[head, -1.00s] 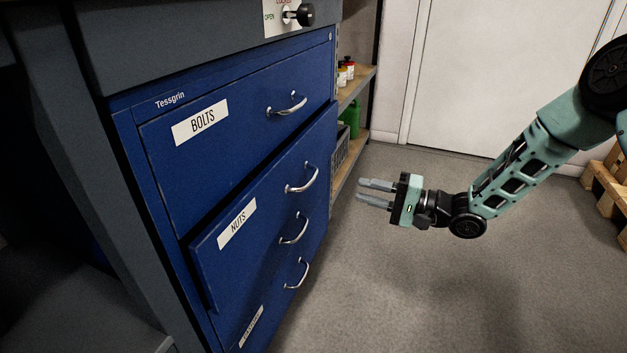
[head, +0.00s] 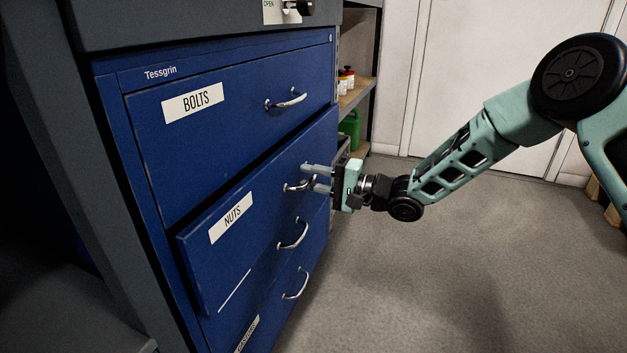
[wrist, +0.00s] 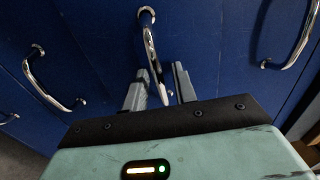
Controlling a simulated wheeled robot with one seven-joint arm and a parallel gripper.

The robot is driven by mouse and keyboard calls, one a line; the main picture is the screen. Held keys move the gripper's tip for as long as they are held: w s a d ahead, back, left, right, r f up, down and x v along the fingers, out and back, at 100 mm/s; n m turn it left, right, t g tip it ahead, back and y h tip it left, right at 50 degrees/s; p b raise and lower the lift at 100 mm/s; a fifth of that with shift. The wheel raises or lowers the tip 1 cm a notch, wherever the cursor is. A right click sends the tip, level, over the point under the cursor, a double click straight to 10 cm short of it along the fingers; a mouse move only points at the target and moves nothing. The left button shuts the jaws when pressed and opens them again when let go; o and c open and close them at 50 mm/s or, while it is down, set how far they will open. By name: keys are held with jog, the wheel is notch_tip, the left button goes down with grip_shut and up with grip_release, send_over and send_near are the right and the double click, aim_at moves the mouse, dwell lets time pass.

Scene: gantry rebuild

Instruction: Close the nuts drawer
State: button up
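The blue nuts drawer (head: 262,208), labelled NUTS, stands out from the cabinet below the BOLTS drawer. Its silver handle (head: 293,187) is partly hidden by my fingers in the head view. My gripper (head: 311,178) is at this handle, its fingers pointing at the drawer front. In the wrist view the two grey fingers of my gripper (wrist: 160,82) are apart, with the handle (wrist: 151,50) between them. I see a gap between the handle and the right finger; contact with the left finger is unclear.
The BOLTS drawer (head: 225,120) above sits flush in the cabinet. Another handle (head: 293,233) lies just below the nuts handle, and a lower one (head: 296,284) below that. A shelf (head: 357,95) with small jars stands behind. The grey floor (head: 430,280) at right is clear.

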grip_shut()
jog(key=p+x, duration=0.2)
jog(key=x, duration=0.1)
jog(key=shift+w, duration=0.1)
grip_release()
jog(key=shift+a, duration=0.15)
jog(key=shift+p, duration=0.35)
